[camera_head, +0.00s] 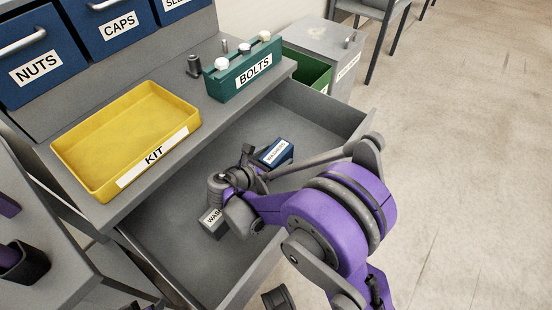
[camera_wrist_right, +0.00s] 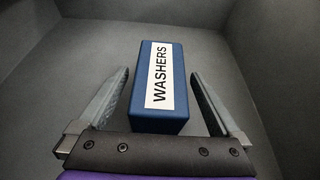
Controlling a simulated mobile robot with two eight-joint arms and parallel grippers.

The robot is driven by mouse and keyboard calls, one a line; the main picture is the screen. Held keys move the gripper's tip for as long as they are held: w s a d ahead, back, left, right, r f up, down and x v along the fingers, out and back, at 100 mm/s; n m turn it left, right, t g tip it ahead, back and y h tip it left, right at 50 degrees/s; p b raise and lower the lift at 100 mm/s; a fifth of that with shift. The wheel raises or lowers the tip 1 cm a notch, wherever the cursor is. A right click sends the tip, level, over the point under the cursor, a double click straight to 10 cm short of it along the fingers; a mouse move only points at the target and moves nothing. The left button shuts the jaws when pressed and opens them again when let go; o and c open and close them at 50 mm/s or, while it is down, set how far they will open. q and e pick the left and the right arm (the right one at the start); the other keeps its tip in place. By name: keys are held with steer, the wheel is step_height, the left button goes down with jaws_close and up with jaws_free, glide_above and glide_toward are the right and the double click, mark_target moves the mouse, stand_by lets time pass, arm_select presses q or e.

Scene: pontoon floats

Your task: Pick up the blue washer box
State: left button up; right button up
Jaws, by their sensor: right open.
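The blue washer box (camera_head: 278,153), with a white "WASHERS" label, lies on the floor of the open grey drawer (camera_head: 178,213). In the right wrist view the blue box (camera_wrist_right: 158,103) stands between my two open fingers. My right gripper (camera_wrist_right: 160,76) has one finger on each side of it, with a gap visible on both sides. In the head view my right gripper (camera_head: 257,160) is down in the drawer, close to the box's left side, and its fingertips are partly hidden. My left gripper is not in view.
The yellow kit tray (camera_head: 82,136) and green bolts holder (camera_head: 222,90) stand on the worktop above. Drawer walls surround the gripper. Open floor lies right.

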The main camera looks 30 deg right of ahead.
steer(key=shift+x, duration=0.95)
steer(key=shift+c, duration=0.2)
jaws_close()
